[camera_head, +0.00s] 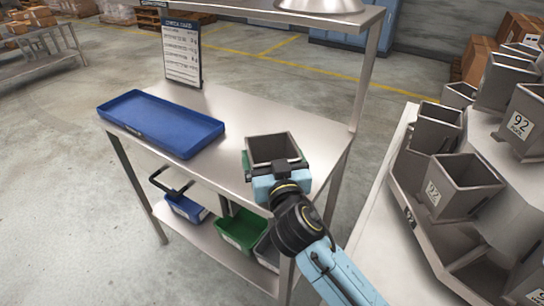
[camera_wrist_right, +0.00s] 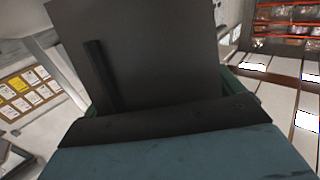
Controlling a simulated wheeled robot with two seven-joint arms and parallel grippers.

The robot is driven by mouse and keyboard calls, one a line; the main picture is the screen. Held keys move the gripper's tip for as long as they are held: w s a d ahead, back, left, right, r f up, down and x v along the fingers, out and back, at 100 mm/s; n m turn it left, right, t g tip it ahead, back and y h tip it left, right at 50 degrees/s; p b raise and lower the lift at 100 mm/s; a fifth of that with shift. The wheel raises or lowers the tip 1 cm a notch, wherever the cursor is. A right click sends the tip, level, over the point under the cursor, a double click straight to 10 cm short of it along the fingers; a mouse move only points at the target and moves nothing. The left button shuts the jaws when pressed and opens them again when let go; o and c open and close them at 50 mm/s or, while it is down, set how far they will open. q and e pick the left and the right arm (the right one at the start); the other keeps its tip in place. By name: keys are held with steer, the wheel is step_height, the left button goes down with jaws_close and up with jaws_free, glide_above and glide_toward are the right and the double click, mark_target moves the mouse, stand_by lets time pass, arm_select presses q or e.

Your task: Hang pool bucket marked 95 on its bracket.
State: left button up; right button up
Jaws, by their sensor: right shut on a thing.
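My right gripper (camera_head: 279,172) is shut on the near side of a grey open-topped bucket (camera_head: 272,148), at the right end of the steel table (camera_head: 235,105). Whether the bucket touches the table I cannot tell. No number shows on it. In the right wrist view its plain dark wall (camera_wrist_right: 150,45) fills the upper middle. A green edge (camera_head: 245,160) shows beside it. On the weigher at the right, a grey bucket (camera_head: 462,177) is marked 92; another (camera_head: 520,122) is also marked 92. No 95 mark is readable. My left gripper is not in view.
A blue tray (camera_head: 160,122) lies on the table's left part, with a card stand (camera_head: 182,50) behind it. Green (camera_head: 240,232) and blue (camera_head: 187,209) bins sit on the lower shelf. A table post (camera_head: 366,75) rises between table and weigher. The weigher's pale rim (camera_head: 385,225) borders the right.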

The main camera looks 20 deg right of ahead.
steer(key=shift+f, duration=0.1)
steer(key=o, duration=1)
steer(key=shift+c, duration=0.2)
steer(key=shift+o, duration=0.2)
